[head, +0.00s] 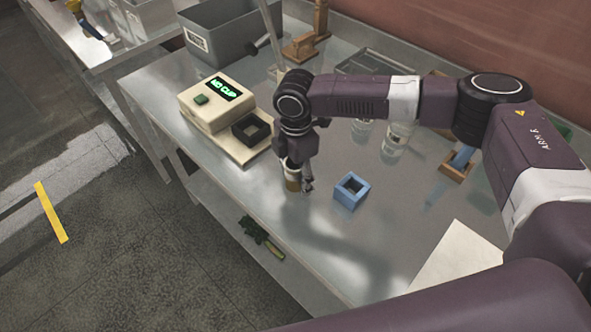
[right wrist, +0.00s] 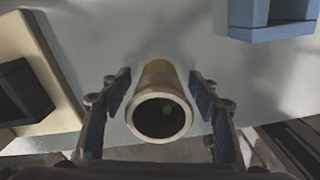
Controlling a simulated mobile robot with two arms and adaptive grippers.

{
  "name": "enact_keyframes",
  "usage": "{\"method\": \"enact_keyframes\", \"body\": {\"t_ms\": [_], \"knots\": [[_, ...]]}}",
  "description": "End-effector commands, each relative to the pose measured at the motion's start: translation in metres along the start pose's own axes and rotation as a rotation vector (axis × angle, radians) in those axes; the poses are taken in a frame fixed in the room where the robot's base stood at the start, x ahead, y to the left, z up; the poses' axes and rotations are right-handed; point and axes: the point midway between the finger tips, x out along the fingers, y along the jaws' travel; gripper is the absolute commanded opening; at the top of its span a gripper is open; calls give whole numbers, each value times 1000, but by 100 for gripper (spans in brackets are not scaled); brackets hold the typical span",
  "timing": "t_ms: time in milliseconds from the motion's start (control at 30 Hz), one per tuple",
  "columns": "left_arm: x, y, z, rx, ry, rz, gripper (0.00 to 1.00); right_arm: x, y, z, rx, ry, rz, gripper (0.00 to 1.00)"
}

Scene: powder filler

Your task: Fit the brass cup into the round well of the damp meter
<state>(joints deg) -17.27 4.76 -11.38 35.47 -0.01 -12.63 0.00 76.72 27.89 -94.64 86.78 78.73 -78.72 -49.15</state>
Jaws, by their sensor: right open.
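The brass cup (head: 292,183) stands on the metal table, its lower part visible below my right gripper (head: 297,176). In the right wrist view the cup (right wrist: 158,112) shows its round open mouth between the two fingers (right wrist: 163,105). A gap shows on each side, so the gripper is open around it. The cream damp meter (head: 207,112) is left of the gripper, with a green display reading "NO CUP". Its black square block (head: 251,129) sits on the front of the base; the round well inside cannot be made out. My left gripper is out of view.
A blue square holder (head: 351,190) stands just right of the cup. Glass jars (head: 396,140), a wooden holder (head: 455,172) and a white sheet (head: 455,257) lie farther right. A grey bin (head: 225,35) and wooden stand (head: 300,46) are behind. The front table edge is close.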

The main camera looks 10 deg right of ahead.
Motion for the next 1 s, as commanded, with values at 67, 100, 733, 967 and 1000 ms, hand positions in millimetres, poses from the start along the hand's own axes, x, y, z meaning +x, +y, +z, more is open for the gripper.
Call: {"method": "enact_keyframes", "body": {"t_ms": [67, 100, 733, 967, 1000], "knots": [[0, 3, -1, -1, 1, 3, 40, 1, 0, 0, -1, 0, 1, 56], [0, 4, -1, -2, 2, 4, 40, 1, 0, 0, -1, 0, 1, 56], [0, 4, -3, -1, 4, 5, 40, 0, 1, 0, 0, 0, 2, 9], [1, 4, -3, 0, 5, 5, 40, -3, 1, 0, 0, 0, 3, 9], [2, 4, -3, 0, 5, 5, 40, -6, 1, 0, 0, 0, 3, 9]]}}
